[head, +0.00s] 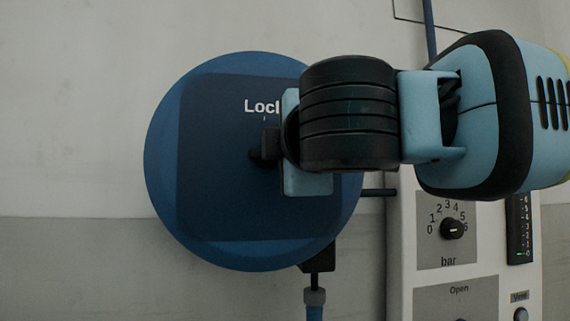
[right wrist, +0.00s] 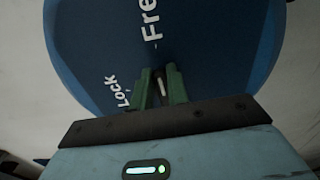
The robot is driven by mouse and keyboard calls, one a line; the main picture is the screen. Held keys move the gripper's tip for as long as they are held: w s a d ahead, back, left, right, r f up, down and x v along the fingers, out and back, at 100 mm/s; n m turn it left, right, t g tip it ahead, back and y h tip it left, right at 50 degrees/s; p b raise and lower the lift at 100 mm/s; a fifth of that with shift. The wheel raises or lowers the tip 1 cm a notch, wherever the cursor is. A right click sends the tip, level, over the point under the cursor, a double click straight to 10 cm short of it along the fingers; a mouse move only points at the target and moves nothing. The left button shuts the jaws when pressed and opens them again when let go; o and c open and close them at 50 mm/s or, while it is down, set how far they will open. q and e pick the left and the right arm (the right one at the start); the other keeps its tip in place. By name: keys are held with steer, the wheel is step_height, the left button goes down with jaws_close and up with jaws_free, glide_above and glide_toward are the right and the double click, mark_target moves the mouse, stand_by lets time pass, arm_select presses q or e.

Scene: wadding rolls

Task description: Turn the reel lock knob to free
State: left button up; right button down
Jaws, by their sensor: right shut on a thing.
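A round blue reel (head: 225,215) hangs on the wall in the head view, with a darker square panel on its face. The word Lock shows at the panel's top, with a small tick below it. My right gripper (head: 269,143) reaches in from the right and hides the panel's right part. In the right wrist view the gripper (right wrist: 161,88) is shut on the small dark knob (right wrist: 160,91) at the panel's middle. A white mark shows between the fingers. The words Free and Lock stand beyond the fingertips; the mark seems to point nearer Free, but its exact angle is unclear.
A pale control box (head: 401,270) stands right of the reel, below my right arm. It carries a bar dial (head: 452,228), a level strip (head: 520,232) and a Vent button (head: 521,314). The wall left of the reel is clear.

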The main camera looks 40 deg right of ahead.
arm_select(q)
steer(key=shift+w+f, duration=0.1)
steer(key=shift+f, duration=0.1)
arm_select(e)
steer(key=shift+f, duration=0.1)
arm_select(q)
steer(key=shift+w+a, duration=0.1)
steer(key=shift+w, duration=0.15)
arm_select(e)
steer(key=shift+m, duration=0.3)
steer(key=c, duration=1.4)
jaws_free()
arm_select(q)
steer(key=shift+s, duration=0.3)
arm_select(e)
steer(key=shift+o, duration=0.2)
arm_select(q)
steer(key=shift+s, duration=0.1)
steer(key=shift+s, duration=0.1)
